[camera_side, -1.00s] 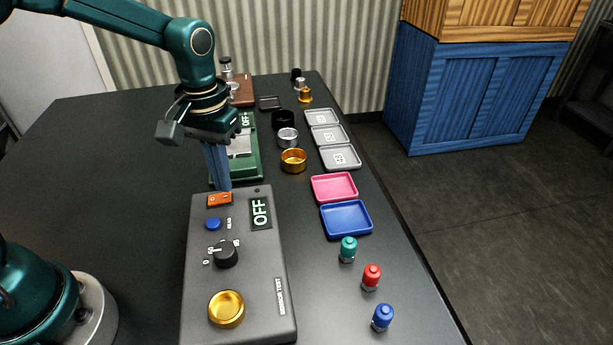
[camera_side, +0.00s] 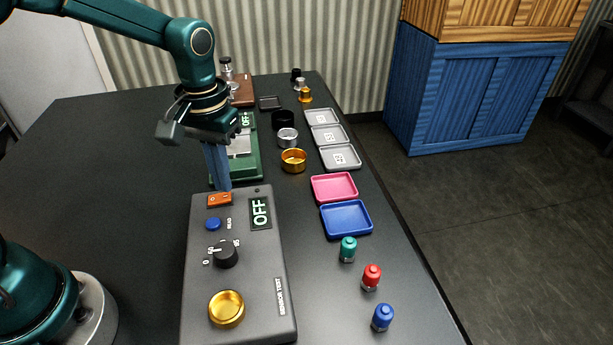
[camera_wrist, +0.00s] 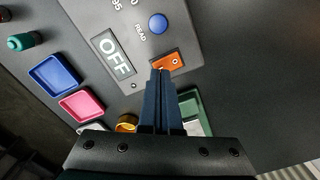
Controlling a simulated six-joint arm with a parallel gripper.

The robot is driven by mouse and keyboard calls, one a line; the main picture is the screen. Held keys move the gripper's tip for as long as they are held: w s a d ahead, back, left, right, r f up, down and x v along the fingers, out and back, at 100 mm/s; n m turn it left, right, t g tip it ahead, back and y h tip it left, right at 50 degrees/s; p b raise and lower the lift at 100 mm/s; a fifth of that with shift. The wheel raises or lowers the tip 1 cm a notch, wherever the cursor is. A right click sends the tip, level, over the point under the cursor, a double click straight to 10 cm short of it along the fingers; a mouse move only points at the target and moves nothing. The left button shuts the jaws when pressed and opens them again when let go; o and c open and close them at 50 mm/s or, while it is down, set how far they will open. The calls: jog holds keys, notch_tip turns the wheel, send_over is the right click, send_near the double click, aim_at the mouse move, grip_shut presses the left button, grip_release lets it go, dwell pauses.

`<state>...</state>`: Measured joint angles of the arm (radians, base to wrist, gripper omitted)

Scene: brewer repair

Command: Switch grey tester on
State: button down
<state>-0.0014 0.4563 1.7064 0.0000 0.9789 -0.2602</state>
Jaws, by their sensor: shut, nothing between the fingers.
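The grey tester (camera_side: 262,290) stands at the front of the table in the side view, and its top also shows in the wrist view (camera_wrist: 188,18). Its display (camera_side: 260,213) reads OFF, as it does in the wrist view (camera_wrist: 115,57). An orange rocker switch (camera_side: 219,200) sits at its far edge; it also shows in the wrist view (camera_wrist: 169,62). My gripper (camera_side: 224,187) is shut and empty, pointing down with its blue fingertips at the switch. In the wrist view the fingertips (camera_wrist: 161,72) overlap the switch's near part. I cannot tell whether they touch it.
On the tester are a blue READ button (camera_side: 213,224), a black dial (camera_side: 225,254) and a gold cup (camera_side: 226,309). A green device (camera_side: 252,170) stands behind. Trays, such as the blue one (camera_side: 346,218), and small capped bottles (camera_side: 371,277) line the right side. The left table area is clear.

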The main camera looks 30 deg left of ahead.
jog(key=shift+f, duration=0.95)
dwell(0.6)
jog(key=shift+r, duration=3.55)
notch_tip(320, 180, up, 4)
jog(key=t, duration=0.1)
send_over(226, 196)
jog(key=s, duration=0.1)
jog(key=s+r+t, duration=0.2)
jog(key=s+r, duration=0.1)
jog(key=s, duration=0.2)
jog(key=s+f+m+t, duration=0.2)
jog(key=s+f+m, duration=0.1)
jog(key=s, duration=0.4)
jog(key=shift+s+t, duration=0.3)
